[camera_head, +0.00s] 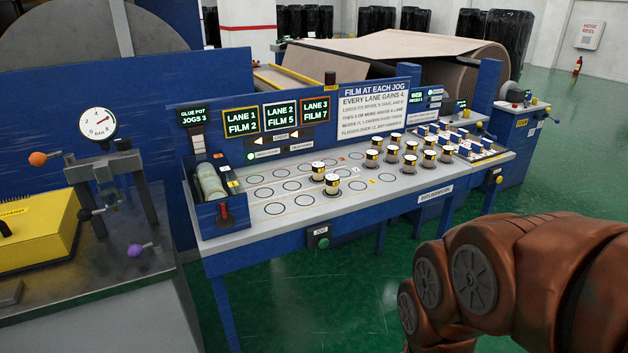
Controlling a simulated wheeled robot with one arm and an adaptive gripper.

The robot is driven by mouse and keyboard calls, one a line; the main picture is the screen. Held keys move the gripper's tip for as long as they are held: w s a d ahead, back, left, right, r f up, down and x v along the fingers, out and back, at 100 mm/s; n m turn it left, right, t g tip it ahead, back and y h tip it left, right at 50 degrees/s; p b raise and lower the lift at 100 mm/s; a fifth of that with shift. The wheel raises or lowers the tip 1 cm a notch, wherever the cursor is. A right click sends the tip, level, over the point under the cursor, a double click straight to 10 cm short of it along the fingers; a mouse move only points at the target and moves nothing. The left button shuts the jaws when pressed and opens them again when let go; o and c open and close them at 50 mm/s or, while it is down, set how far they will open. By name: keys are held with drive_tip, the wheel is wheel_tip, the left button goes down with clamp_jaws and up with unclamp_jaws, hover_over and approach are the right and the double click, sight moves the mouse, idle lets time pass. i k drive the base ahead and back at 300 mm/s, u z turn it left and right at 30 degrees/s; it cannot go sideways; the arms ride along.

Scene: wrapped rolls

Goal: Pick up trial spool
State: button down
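Small white spools with dark and yellow bands stand upright on the grey top of a blue bench (300,208). Two stand close together left of the middle, a rear spool (318,171) and a front spool (332,184). Several more form a cluster to the right, including one spool (410,164) at its front. No readable label marks any of them as the trial spool. My brown arm (500,275) fills the lower right, in front of the bench and apart from the spools. My gripper is not in view.
Empty marked circles (275,209) lie left of the spools. A blue box with pale rolls (209,181) stands at the bench's left end. Signs (372,111) rise along the back. A gauge stand (98,124) is at left. Green floor (560,170) is open at right.

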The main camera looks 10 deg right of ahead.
sight(332, 179)
drive_tip(key=u, duration=0.2)
drive_tip(key=k, duration=0.45)
drive_tip(key=u, duration=1.3)
drive_tip(key=i, duration=0.65)
drive_tip(key=z, duration=1.1)
drive_tip(key=i, duration=0.95)
drive_tip(key=z, duration=0.25)
